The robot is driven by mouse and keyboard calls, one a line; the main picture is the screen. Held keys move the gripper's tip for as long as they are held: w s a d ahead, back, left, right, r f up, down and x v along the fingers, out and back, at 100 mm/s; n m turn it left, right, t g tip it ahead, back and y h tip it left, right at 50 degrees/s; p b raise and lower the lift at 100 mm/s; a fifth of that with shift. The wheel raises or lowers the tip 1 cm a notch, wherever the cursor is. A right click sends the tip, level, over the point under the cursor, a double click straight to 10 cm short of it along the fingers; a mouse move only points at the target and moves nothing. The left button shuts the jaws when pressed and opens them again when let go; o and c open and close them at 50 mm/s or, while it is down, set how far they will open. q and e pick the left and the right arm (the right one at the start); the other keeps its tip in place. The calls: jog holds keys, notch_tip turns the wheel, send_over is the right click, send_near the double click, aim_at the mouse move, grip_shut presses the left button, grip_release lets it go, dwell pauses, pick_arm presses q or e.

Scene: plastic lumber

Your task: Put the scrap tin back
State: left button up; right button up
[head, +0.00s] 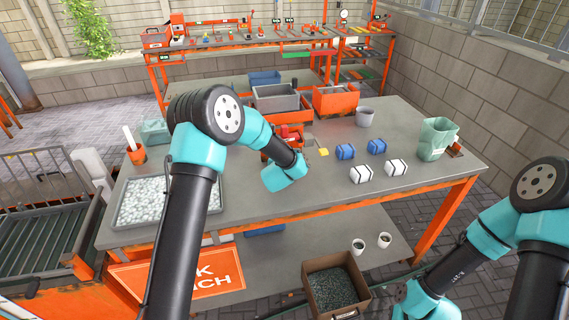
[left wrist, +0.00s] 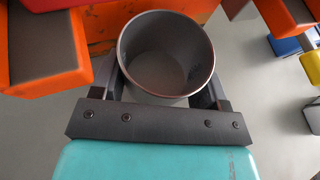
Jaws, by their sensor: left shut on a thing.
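A grey round tin (left wrist: 165,55), which looks like the scrap tin, is between the fingers of my left gripper (left wrist: 164,88) in the left wrist view. The gripper is shut on its sides. I look down into its open mouth, and it seems empty. In the head view my left arm's teal wrist (head: 285,173) is over the middle of the workbench, and the held tin is hidden there. A similar grey cup (head: 366,118) stands on the bench further right. My right arm is at the lower right, in front of the bench; its fingers are out of frame.
The bench (head: 300,203) carries a tray of white pellets (head: 140,203), blue and white rolls (head: 361,174), a greenish bag (head: 436,140) and grey and orange bins (head: 336,100). Orange blocks (left wrist: 40,50) sit close to the held tin. The bench's front middle is clear.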

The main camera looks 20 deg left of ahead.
pick_arm(q)
jog(key=shift+w+f, duration=0.15)
jog(key=shift+f, duration=0.55)
jog(key=shift+f, duration=0.1)
jog(key=o, duration=1)
jog(key=shift+c, duration=0.2)
jog(key=shift+s+r, duration=0.3)
jog(key=shift+s, duration=0.25)
jog(key=v, duration=1.1)
